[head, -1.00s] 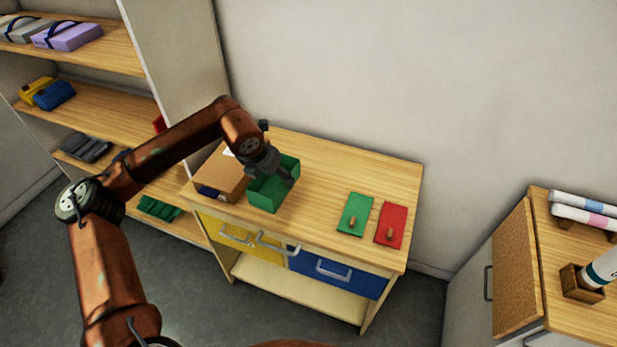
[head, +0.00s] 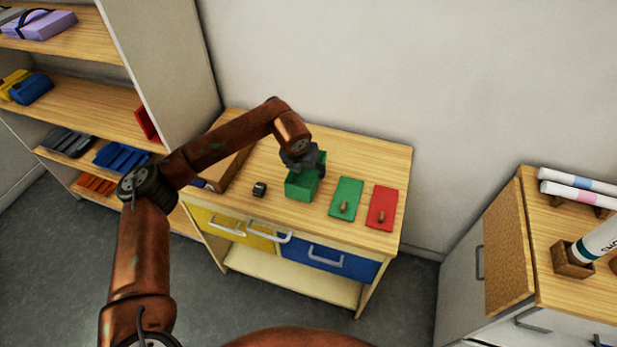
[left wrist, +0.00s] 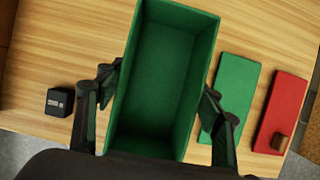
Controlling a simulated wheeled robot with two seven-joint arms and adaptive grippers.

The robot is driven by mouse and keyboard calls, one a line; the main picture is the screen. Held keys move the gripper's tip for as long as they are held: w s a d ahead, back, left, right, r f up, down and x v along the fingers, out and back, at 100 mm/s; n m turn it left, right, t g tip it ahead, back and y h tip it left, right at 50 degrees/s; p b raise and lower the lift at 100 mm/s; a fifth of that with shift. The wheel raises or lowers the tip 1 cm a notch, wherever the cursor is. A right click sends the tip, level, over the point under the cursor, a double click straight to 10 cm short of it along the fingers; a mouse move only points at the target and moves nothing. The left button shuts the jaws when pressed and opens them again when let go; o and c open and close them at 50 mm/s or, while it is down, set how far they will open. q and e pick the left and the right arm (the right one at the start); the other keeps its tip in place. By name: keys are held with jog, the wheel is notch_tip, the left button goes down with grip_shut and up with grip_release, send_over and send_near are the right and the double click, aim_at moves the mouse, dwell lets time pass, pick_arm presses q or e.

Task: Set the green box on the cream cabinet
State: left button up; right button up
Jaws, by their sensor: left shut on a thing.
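The green box (head: 301,186) is open-topped and empty, seen from above in the left wrist view (left wrist: 160,75). My left gripper (head: 306,165) is shut on it, with one finger on each side of its walls. The box is at the middle of the wooden table, left of the green panel; whether its base touches the tabletop I cannot tell. A pale, whitish cabinet (head: 455,290) with a wooden top (head: 540,260) stands at the right, apart from the table; it looks like the cream cabinet. My right gripper is not in view.
The table (head: 365,150) also holds a green panel (head: 347,195), a red panel (head: 382,205), a small black cube (head: 259,189) and a cardboard box (head: 228,168). Rolled tubes (head: 580,190) and a wooden holder (head: 568,262) occupy the cabinet top. A shelf unit (head: 85,100) stands left.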

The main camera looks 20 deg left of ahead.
aim_at(309, 178)
pick_arm(q)
jog(key=shift+w+d+f, duration=0.1)
jog(key=shift+d+f, duration=0.2)
jog(key=shift+f, duration=0.05)
notch_tip(309, 178, down, 3)
jog(key=shift+w+f, duration=0.1)
jog(key=shift+f, duration=0.05)
jog(key=o, duration=1.2)
jog(key=shift+r, duration=0.55)
jog(key=p+v, duration=0.1)
jog(key=v, duration=1)
jog(key=shift+s, duration=0.2)
